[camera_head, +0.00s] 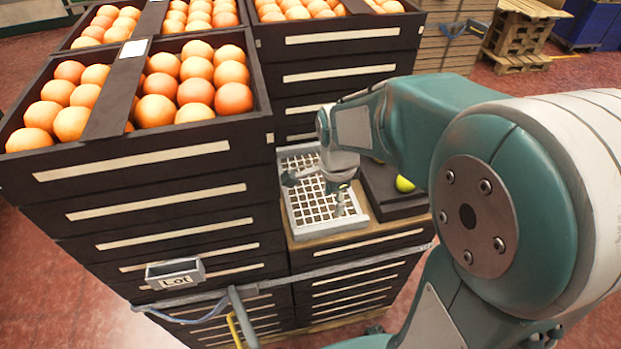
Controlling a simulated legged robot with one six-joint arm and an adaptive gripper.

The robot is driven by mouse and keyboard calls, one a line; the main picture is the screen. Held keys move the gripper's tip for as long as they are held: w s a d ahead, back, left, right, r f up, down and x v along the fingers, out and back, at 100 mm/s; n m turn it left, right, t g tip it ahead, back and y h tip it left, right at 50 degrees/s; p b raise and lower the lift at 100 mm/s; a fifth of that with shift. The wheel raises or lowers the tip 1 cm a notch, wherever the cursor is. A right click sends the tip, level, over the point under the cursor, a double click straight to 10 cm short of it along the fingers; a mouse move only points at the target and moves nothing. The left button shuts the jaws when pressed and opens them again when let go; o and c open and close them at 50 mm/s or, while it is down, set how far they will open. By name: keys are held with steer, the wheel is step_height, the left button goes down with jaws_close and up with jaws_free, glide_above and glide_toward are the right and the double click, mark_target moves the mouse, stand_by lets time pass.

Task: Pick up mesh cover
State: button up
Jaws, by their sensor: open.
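The mesh cover (301,213) is a light grey, shallow rectangular grid with a raised rim. It lies flat on top of the lower crate stack, between the tall orange crates and a dark box. My gripper (318,196) hangs over the mesh cover from my teal and white arm. Its fingers are apart, one toward the left and one toward the right, with nothing seen between them. Whether the fingertips touch the grid is not clear. The gripper and wrist hide part of the cover's middle and right side.
Dark crates full of oranges (196,85) stand close at the left and behind. A dark box (393,207) with a yellow-green fruit (404,184) sits at the right of the cover. A small labelled holder (175,273) hangs at the front. Wooden pallets (520,38) stand at the back right.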

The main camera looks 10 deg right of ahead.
steer(key=shift+w+d+f+m, duration=0.25)
steer(key=shift+d+f+m, duration=0.25)
steer(key=shift+f, duration=0.15)
glide_above(334, 224)
step_height(334, 224, down, 5)
steer(key=shift+s+a+r, duration=0.1)
steer(key=shift+s, duration=0.05)
steer(key=shift+a+f, duration=0.2)
steer(key=shift+f, duration=0.35)
steer(key=f, duration=0.4)
steer(key=shift+w+d+f, duration=0.2)
steer(key=shift+d+f, duration=0.15)
steer(key=shift+a, duration=0.15)
jaws_close()
